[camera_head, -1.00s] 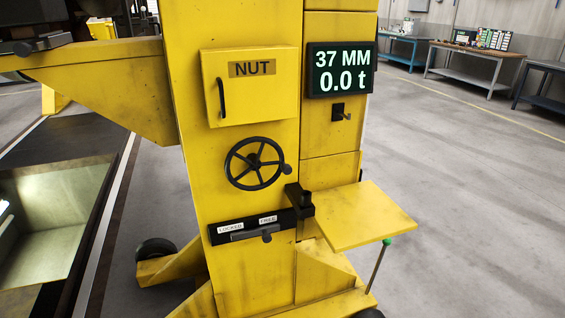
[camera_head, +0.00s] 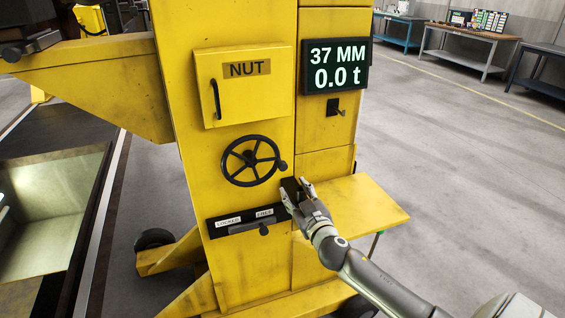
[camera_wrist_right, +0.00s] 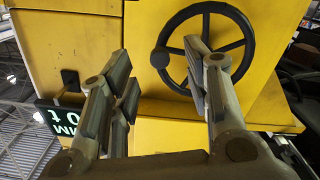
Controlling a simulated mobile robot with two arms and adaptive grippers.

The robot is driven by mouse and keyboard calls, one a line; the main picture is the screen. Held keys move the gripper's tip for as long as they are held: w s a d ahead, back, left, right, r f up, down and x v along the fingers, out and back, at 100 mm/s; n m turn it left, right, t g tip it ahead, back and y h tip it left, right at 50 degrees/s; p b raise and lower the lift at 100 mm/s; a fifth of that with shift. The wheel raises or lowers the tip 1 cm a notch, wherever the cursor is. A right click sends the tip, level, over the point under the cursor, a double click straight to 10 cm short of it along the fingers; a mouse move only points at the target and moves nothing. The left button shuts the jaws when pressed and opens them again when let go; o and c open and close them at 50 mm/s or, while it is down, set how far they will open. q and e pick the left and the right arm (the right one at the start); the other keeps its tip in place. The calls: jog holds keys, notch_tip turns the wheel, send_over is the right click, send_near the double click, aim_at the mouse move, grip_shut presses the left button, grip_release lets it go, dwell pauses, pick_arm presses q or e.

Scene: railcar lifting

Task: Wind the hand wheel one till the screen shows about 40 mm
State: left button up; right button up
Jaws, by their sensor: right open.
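The black hand wheel (camera_head: 251,160) is on the front of the yellow column, with a knob (camera_head: 283,165) at its right rim. The screen (camera_head: 336,66) reads 37 MM and 0.0 t. My right gripper (camera_head: 296,187) is open and empty, just below and right of the wheel. In the right wrist view, the wheel (camera_wrist_right: 207,45) and its knob (camera_wrist_right: 160,57) show beyond the open fingers (camera_wrist_right: 160,75), the knob appearing between them. I cannot tell any contact. My left gripper is not in view.
A yellow shelf (camera_head: 368,205) juts out at the right, partly behind my right arm. A lever plate marked LOCKED and FREE (camera_head: 235,222) sits below the wheel. A door marked NUT (camera_head: 240,100) is above it. A small switch (camera_head: 334,107) is under the screen. Workbenches stand far behind.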

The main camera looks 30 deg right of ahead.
aim_at(284, 168)
jog(key=r+x, duration=0.1)
jog(key=x, duration=0.2)
jog(key=p+x, duration=0.1)
jog(key=x, duration=0.3)
jog(key=r+x, duration=0.1)
jog(key=x, duration=0.2)
jog(key=shift+w+r+p, duration=0.3)
jog(key=shift+w, duration=0.2)
jog(key=shift+c, duration=0.3)
grip_shut()
